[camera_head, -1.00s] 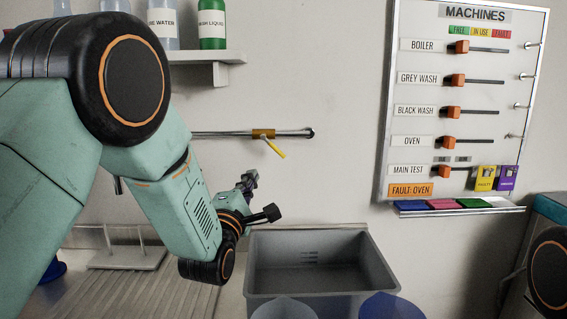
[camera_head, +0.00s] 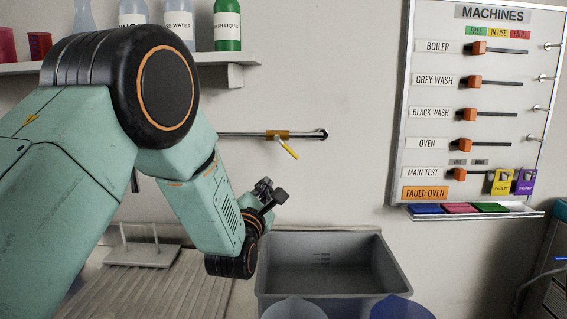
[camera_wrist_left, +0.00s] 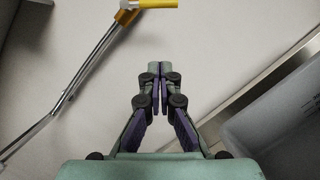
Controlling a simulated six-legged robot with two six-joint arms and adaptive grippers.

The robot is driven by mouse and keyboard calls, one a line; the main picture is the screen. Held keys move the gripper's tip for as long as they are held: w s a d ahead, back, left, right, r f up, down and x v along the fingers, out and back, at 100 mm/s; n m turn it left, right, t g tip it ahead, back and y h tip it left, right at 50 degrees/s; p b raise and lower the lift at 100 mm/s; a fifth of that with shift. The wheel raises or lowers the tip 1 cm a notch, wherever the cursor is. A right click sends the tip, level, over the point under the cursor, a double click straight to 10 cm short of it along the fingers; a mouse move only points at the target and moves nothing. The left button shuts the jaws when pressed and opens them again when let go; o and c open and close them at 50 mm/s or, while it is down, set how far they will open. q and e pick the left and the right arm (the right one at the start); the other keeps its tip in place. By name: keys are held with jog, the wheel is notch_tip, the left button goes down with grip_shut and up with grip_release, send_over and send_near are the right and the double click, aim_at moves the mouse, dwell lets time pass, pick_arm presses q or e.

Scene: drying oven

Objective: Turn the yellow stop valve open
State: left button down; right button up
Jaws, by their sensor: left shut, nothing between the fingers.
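The yellow stop valve's handle (camera_head: 288,149) slants down to the right from its brass-coloured body (camera_head: 277,134), on a metal pipe along the wall. In the left wrist view the yellow handle (camera_wrist_left: 158,4) is cut by the top edge, with the orange-brass body (camera_wrist_left: 126,14) beside it. My left gripper (camera_head: 270,190) is below and slightly left of the handle in the head view, apart from it. In the left wrist view my left gripper (camera_wrist_left: 160,68) has its fingertips together, with nothing between them. My right gripper is out of view.
A grey basin (camera_head: 330,268) stands below the valve, with blue round items at its front. A shelf (camera_head: 215,58) with bottles is above left. The machines board (camera_head: 470,110) hangs at the right. The wall around the handle is clear.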

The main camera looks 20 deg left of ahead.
aim_at(294, 155)
pick_arm(q)
jog(key=w+d+r, duration=0.2)
jog(key=w+r, duration=0.2)
jog(key=w, duration=0.4)
jog(key=shift+d+r+n+b, duration=0.15)
jog(key=shift+d+n+b, duration=0.1)
jog(key=shift+n+b, duration=0.15)
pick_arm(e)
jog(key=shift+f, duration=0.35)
